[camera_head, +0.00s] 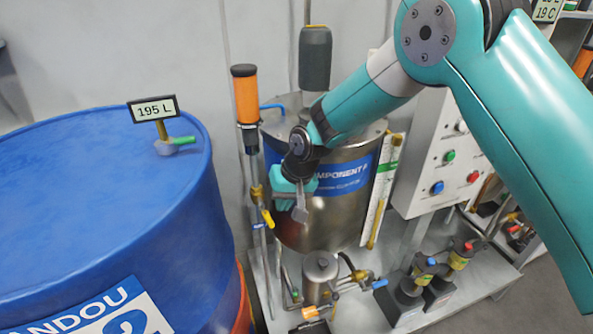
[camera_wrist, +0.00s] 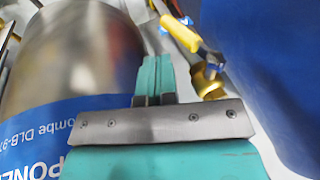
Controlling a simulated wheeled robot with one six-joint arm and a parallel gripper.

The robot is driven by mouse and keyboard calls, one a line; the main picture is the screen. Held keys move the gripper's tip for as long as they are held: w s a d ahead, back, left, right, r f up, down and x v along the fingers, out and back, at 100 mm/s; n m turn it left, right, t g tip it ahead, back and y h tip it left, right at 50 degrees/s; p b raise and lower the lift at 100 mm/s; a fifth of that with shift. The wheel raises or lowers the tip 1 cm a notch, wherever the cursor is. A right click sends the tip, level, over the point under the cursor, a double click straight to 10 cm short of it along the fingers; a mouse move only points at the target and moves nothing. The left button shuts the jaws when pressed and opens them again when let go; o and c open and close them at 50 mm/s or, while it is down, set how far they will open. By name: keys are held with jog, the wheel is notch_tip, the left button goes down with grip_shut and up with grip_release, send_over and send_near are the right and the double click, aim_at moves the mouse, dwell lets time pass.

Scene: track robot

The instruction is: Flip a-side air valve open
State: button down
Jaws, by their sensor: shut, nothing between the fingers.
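A valve with a yellow lever (camera_head: 267,217) sits on the thin pipework below the orange pump cylinder, left of the steel tank. Its brass body (camera_head: 257,192) is just above the lever. In the wrist view the yellow lever (camera_wrist: 182,32) points up and left from a brass fitting (camera_wrist: 208,80). My gripper (camera_head: 284,204) is in front of the tank, just right of this valve. In the wrist view my gripper's teal fingers (camera_wrist: 157,60) are together and empty, beside the lever with a small visible gap. No label confirms which valve is the a-side air valve.
The steel tank (camera_head: 320,220) stands close behind my gripper. A large blue drum (camera_head: 100,195) fills the left. An orange pump cylinder (camera_head: 246,95) rises above the valve. Small pumps (camera_head: 405,300) and a control panel (camera_head: 440,165) stand right.

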jog(key=v, duration=1.5)
jog(key=shift+b, duration=0.45)
jog(key=shift+r, duration=0.1)
